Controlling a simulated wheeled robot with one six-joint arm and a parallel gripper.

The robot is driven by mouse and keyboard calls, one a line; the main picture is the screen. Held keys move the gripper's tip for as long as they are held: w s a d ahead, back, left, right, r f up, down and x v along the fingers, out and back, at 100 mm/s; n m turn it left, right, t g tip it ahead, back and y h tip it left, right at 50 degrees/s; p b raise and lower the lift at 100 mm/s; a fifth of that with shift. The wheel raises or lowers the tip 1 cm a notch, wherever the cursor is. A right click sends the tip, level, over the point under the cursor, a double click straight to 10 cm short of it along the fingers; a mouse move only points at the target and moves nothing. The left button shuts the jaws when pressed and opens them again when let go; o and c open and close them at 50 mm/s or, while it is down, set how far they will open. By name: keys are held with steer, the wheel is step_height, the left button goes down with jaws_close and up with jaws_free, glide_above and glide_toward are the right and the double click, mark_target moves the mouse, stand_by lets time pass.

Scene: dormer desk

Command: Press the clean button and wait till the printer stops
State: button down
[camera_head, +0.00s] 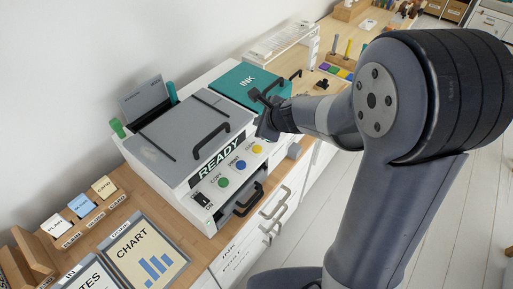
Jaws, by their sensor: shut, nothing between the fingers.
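The printer (160,158) is a white and grey machine on the wooden desk, with a dark display (217,160) reading READY. Below the display are a green COPY button (223,182), a blue PRINT button (240,165) and a yellow button (257,149). The yellow button's label is partly legible and seems to read CLEAN. My gripper (265,132) is shut and empty, just above and to the right of the yellow button. I cannot tell whether it touches the printer front. A black power switch (202,200) is at the panel's lower left.
A teal INK box (247,84) with a black handle stands behind my gripper. A black-handled drawer (243,200) is low on the printer. White floor is open at right.

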mark_target(260, 150)
steer(key=shift+f+b, duration=4.2)
steer(key=shift+f, duration=0.2)
steer(key=shift+f, duration=0.1)
steer(key=shift+f+b, duration=0.3)
steer(key=shift+b, duration=0.1)
steer(key=shift+f+b, duration=0.45)
steer(key=shift+b, duration=0.05)
steer(key=shift+r+p, duration=0.85)
step_height(260, 150, up, 5)
steer(key=p, duration=0.5)
steer(key=shift+r, duration=0.1)
